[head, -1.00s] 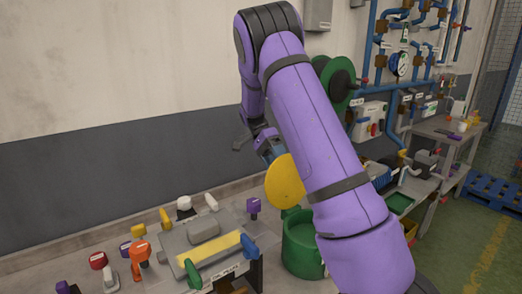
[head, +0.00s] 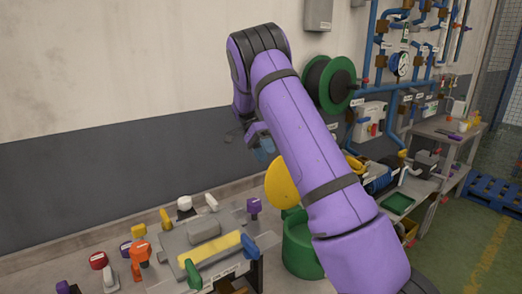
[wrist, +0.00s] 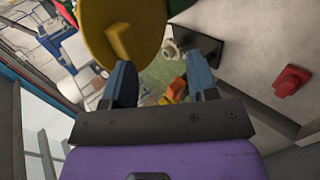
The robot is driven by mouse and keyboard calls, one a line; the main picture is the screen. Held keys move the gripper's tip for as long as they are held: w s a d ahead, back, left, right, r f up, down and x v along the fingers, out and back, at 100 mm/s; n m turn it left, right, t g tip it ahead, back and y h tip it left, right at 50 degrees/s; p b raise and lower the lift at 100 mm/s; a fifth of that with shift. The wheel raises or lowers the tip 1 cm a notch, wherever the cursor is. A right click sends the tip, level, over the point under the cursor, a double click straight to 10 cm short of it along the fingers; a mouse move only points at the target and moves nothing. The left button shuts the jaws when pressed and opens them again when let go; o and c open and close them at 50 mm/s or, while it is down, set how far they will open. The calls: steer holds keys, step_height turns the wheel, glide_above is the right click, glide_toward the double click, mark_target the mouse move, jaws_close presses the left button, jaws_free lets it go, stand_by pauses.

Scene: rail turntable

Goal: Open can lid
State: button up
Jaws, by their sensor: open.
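The can (head: 299,248) is a green cylinder on the bench, partly hidden behind my arm. Its round yellow lid (head: 279,186) stands steeply tilted up above the can's left side, so the can looks open. In the wrist view the lid (wrist: 105,22) fills the top left, with a yellow handle (wrist: 126,42) on its face. My gripper (wrist: 160,77) is open with blue fingers, and nothing is clearly held between them. The lid's handle lies just beyond the left finger. In the head view my gripper (head: 263,150) is just above and left of the lid, partly hidden by my arm.
A grey panel with a yellow bar (head: 210,258) and several coloured levers and knobs is on the bench to the left. A green hose reel (head: 330,84) hangs on the wall behind. Blue pipes (head: 390,108) and another table (head: 440,135) are at the right.

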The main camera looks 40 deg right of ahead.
steer(key=shift+w+r, duration=0.1)
steer(key=shift+w, duration=1.1)
steer(key=shift+r, duration=0.1)
steer(key=s+a+r, duration=0.2)
steer(key=s, duration=0.5)
steer(key=s+a+r, duration=0.2)
steer(key=s, duration=0.6)
steer(key=shift+s+a+r, duration=0.15)
steer(key=shift+a+r, duration=0.25)
